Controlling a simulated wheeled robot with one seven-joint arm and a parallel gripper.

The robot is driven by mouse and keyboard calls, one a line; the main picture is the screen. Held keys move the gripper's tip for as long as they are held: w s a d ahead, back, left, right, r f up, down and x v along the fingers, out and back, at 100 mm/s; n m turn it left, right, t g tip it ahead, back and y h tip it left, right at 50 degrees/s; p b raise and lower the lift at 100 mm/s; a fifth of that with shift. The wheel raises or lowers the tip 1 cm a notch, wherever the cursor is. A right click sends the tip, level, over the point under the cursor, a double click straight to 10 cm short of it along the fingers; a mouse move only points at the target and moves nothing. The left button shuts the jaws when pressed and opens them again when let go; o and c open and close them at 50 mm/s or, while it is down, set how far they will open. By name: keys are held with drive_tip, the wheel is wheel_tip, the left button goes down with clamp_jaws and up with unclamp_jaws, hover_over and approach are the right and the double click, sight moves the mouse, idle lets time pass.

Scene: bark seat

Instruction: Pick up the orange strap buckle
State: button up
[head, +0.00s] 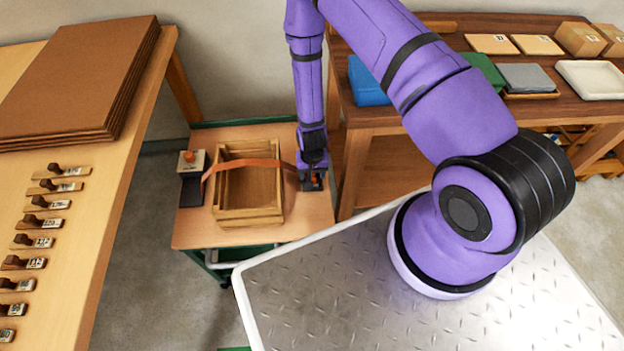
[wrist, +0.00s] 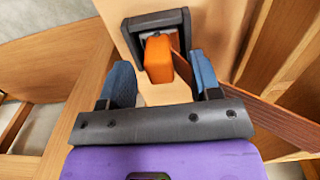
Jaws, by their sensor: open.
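The orange strap buckle (wrist: 159,60) is a small orange block sitting in a dark bracket (wrist: 138,25) in the wrist view. My gripper (wrist: 161,62) is open, its two blue fingers on either side of the buckle in the picture, the right finger nearer to it. I see no finger closed on it, and cannot tell how deep the fingertips reach. In the head view my gripper (head: 313,171) points down at the right side of a small table, and largely hides the buckle. An orange-brown strap (head: 240,164) runs from there across a wooden crate (head: 248,216).
A bench with tagged pieces (head: 75,240) stands left. A wooden shelf table (head: 400,118) with boxes and trays stands close at right.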

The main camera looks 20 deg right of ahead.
drive_tip(key=shift+f, duration=0.5)
clamp_jaws()
